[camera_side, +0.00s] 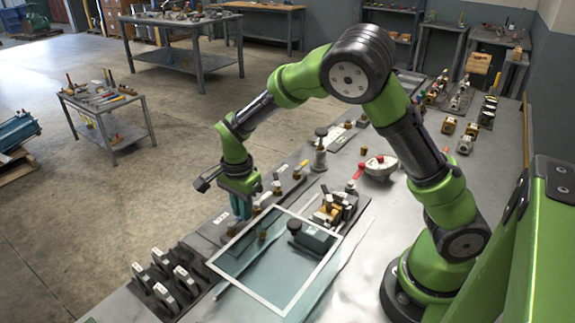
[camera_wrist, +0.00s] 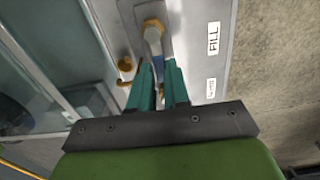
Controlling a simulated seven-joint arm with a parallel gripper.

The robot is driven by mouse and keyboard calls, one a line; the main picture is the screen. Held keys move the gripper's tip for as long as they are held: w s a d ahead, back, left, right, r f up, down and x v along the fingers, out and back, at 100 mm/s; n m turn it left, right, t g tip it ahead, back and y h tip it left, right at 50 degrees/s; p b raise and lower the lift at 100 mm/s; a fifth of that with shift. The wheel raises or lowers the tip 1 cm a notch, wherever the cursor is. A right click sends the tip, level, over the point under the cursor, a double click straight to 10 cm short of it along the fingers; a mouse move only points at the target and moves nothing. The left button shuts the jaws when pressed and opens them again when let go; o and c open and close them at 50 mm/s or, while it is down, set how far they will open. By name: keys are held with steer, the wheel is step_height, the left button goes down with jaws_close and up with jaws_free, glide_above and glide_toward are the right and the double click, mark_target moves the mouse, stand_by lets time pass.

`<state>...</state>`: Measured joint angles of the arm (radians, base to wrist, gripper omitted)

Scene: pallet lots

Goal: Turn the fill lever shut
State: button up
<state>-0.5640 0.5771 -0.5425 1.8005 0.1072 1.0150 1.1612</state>
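In the wrist view, the fill lever (camera_wrist: 154,42) has a brass pivot at its top and a grey arm reaching down to a blue end. A plate marked FILL (camera_wrist: 214,38) lies to its right. My gripper (camera_wrist: 160,70) has its two teal fingers close together, with the lever's blue end between them and filling the narrow gap. The contact faces are hidden. In the side view, my gripper (camera_side: 241,207) points down at the bench's left edge, and the lever cannot be made out behind the fingers.
A clear-walled tray with a white frame (camera_side: 222,272) lies just in front of my gripper. Several black clamps (camera_side: 165,285) stand at the front left. A brass hook (camera_wrist: 124,66) is left of the lever.

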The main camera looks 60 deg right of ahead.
steer(key=o, duration=0.4)
steer(key=n, duration=0.1)
steer(key=w+n, duration=0.1)
steer(key=n, duration=0.1)
steer(key=w+n, duration=0.1)
steer(key=n, duration=0.1)
steer(key=shift+a, duration=0.2)
steer(key=n, duration=0.3)
steer(key=w+a+n, duration=0.1)
steer(key=n, duration=0.1)
steer(key=shift+w+a+n, duration=0.1)
steer(key=shift+w+n, duration=0.1)
steer(key=shift+n, duration=0.2)
step_height(320, 180, up, 17)
steer(key=s+d+r+n+t+y, duration=0.1)
steer(key=s+d+t, duration=0.1)
steer(key=s, duration=0.9)
steer(key=s+d+r+n+t+y, duration=0.1)
steer(key=s+t, duration=0.4)
steer(key=s, duration=0.5)
steer(key=shift+s+d+r+n, duration=0.15)
steer(key=shift+s+d+n, duration=0.2)
steer(key=shift+d+n, duration=0.3)
steer(key=shift+a, duration=0.1)
